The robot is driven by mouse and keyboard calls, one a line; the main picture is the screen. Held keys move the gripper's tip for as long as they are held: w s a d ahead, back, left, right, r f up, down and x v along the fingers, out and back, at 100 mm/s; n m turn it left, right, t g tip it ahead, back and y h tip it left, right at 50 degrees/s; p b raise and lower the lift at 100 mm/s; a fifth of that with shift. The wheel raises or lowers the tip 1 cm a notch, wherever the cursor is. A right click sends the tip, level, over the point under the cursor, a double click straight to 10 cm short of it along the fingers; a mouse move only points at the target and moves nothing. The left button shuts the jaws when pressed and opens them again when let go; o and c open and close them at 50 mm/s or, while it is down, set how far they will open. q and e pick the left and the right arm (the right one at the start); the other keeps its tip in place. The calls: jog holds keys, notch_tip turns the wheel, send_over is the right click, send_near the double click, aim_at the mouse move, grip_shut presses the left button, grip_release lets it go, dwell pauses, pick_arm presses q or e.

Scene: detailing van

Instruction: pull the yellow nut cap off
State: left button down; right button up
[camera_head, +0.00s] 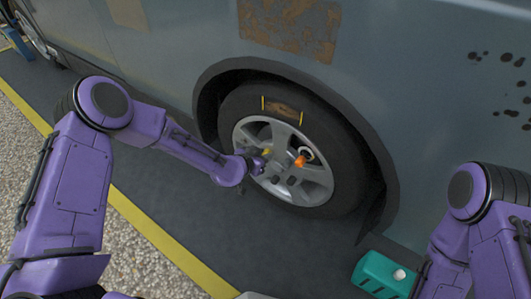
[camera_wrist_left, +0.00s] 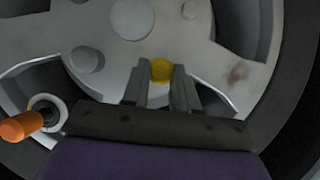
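The yellow nut cap (camera_head: 267,151) is on the silver wheel, left of the hub. In the left wrist view the yellow nut cap (camera_wrist_left: 161,70) sits between the fingertips of my left gripper (camera_wrist_left: 162,76). The fingers flank it closely and the cap fills the gap, so the gripper appears shut on it. In the head view my left gripper (camera_head: 258,162) reaches the wheel from the left, and its fingers are small and partly hidden. The cap still appears at the wheel face. My right arm enters at the lower right, but its gripper is out of view.
An orange-tipped part (camera_head: 300,161) with a pale ring sticks out of the wheel; it also shows in the left wrist view (camera_wrist_left: 20,127). The black tyre (camera_head: 345,165) and grey van body surround the wheel. A teal box (camera_head: 377,277) stands on the dark floor near my right arm.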

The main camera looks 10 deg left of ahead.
dwell(0.3)
pick_arm(q)
jog(key=shift+s+a+p, duration=0.25)
jog(key=shift+s+p, duration=0.05)
jog(key=shift+s, duration=0.4)
jog(key=shift+s+a+p, duration=0.25)
jog(key=shift+s+p, duration=0.05)
jog(key=shift+s, duration=0.45)
jog(key=shift+s+a+p, duration=0.25)
jog(key=shift+s+p, duration=0.05)
jog(key=shift+s, duration=0.4)
jog(key=s+a+p, duration=0.3)
jog(key=s+a, duration=0.1)
jog(key=s, duration=0.9)
jog(key=shift+a, duration=0.4)
